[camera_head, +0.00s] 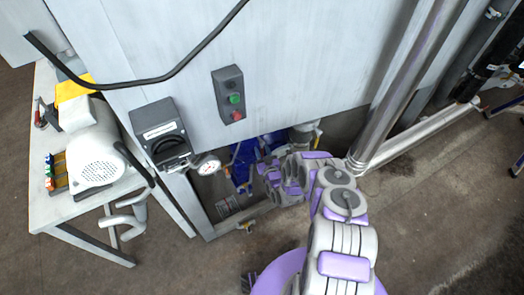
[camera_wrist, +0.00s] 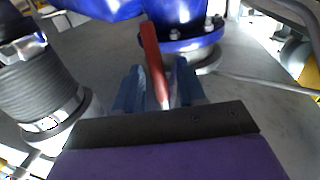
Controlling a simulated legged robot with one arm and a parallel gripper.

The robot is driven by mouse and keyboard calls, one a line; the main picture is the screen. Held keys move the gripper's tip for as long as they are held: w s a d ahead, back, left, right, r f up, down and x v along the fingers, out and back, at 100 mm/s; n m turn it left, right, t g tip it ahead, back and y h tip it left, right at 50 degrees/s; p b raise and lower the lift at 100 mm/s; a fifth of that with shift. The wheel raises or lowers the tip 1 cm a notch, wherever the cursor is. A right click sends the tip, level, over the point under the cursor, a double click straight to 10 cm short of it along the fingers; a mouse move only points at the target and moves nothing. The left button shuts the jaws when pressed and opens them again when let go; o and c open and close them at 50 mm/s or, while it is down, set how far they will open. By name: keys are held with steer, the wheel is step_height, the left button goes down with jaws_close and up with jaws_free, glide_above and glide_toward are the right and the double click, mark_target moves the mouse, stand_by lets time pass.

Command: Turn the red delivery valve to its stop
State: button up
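A narrow gap shows between the lever and the right finger; contact on the left is unclear. In the head view my arm reaches into a low opening in the cabinet, toward the blue pipework (camera_head: 244,160). The red lever cannot be made out there.
A pressure gauge (camera_head: 207,165) and a black box (camera_head: 160,134) sit left of the opening. A control box with green and red buttons (camera_head: 229,94) is above. Vertical pipes (camera_head: 388,100) stand at right. A ribbed grey cylinder (camera_wrist: 42,85) stands close left of my fingers.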

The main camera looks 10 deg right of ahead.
steer(key=shift+w, duration=0.3)
steer(key=shift+c, duration=0.4)
jaws_close()
